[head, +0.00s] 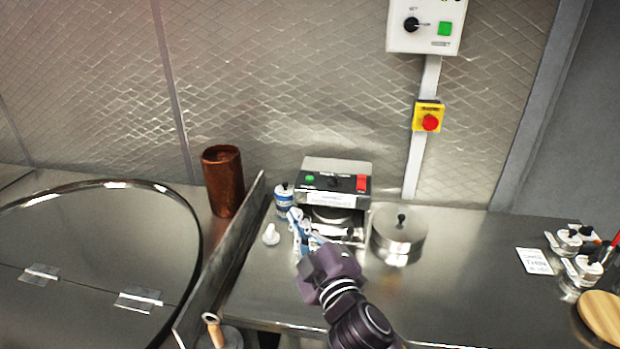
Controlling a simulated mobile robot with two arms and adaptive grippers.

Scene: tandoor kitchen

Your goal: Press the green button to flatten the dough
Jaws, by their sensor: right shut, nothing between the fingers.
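The dough press (333,166) stands on the steel counter against the wall. Its dark front panel carries a small green button (310,178) on the left and a red switch (361,183) on the right. My right gripper (295,214) is shut and empty, with its fingertips in front of and below the green button, apart from it in the picture. The gripper and wrist cover part of the press's lower front, and I cannot make out any dough. My left gripper is not in view.
A blue-and-white jar (284,197) stands left of the press, close to my fingertips. A lidded steel pot (399,240) is to the right. A wall box (427,25) has another green button, above a red emergency stop (430,122). A metal divider (225,255) edges the counter.

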